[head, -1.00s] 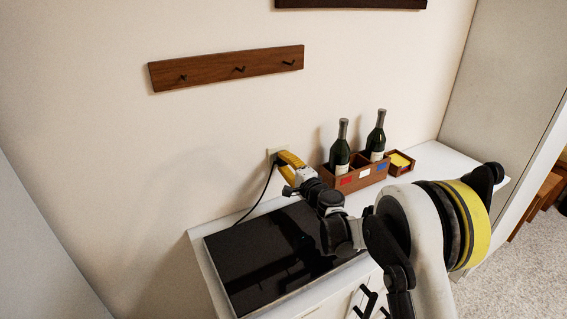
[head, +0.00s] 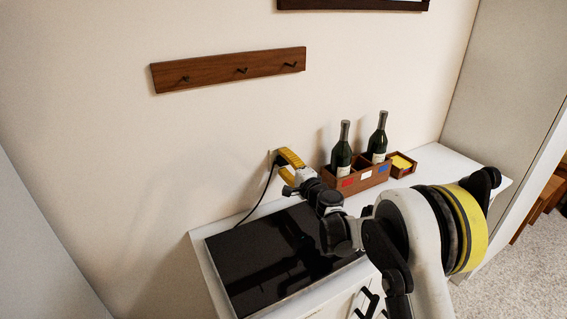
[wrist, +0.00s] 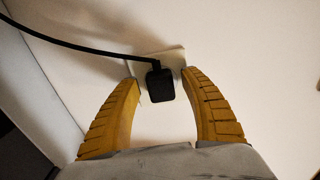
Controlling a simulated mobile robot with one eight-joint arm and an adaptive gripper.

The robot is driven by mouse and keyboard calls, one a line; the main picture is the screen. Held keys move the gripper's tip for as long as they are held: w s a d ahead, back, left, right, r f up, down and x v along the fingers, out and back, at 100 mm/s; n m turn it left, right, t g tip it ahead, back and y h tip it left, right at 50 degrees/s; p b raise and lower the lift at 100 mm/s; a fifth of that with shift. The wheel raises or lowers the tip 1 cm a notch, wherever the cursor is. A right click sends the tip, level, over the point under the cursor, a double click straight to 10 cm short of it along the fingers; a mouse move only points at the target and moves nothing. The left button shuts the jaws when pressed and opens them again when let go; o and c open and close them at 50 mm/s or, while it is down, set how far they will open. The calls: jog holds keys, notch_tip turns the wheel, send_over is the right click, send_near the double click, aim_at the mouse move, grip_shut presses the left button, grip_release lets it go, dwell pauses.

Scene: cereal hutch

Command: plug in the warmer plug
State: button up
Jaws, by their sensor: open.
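The warmer plug (wrist: 160,85) is a black block with a black cord (wrist: 85,48) running off to the left in the wrist view. It sits against the pale outlet plate (wrist: 168,60) on the wall, and appears seated in it, though its prongs are hidden. My gripper (wrist: 155,78) is open, with a yellow finger on each side of the plug and a visible gap to both. In the head view my gripper (head: 288,158) is at the wall and hides the plug. The cord (head: 262,198) hangs down to the black warmer (head: 255,255) on the counter.
A wooden caddy (head: 345,184) with two dark bottles stands close to the right of my gripper, and a small box of yellow notes (head: 402,163) is beyond it. A hook rail (head: 228,70) is on the wall above. The wall left of the outlet is clear.

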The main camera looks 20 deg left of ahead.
jog(key=v, duration=1.2)
jog(key=shift+r, duration=0.1)
jog(key=s+d+r+n+g+h, duration=0.1)
jog(key=s+d+r+n+h, duration=0.2)
jog(key=s+d+r, duration=0.35)
jog(key=s+d+r+n+g+h, duration=0.1)
jog(key=s+d+r+n+h, duration=0.2)
jog(key=d, duration=0.6)
jog(key=s+d+f+n+g+h, duration=0.1)
jog(key=s+d+h, duration=0.3)
jog(key=s+d, duration=0.7)
jog(key=s+d+f+n+g+h, duration=0.1)
jog(key=s+d+f+h, duration=0.2)
jog(key=s+d, duration=0.9)
jog(key=shift+s+d+f+g+h, duration=0.3)
jog(key=shift+s+f+h, duration=0.15)
jog(key=shift+f, duration=0.35)
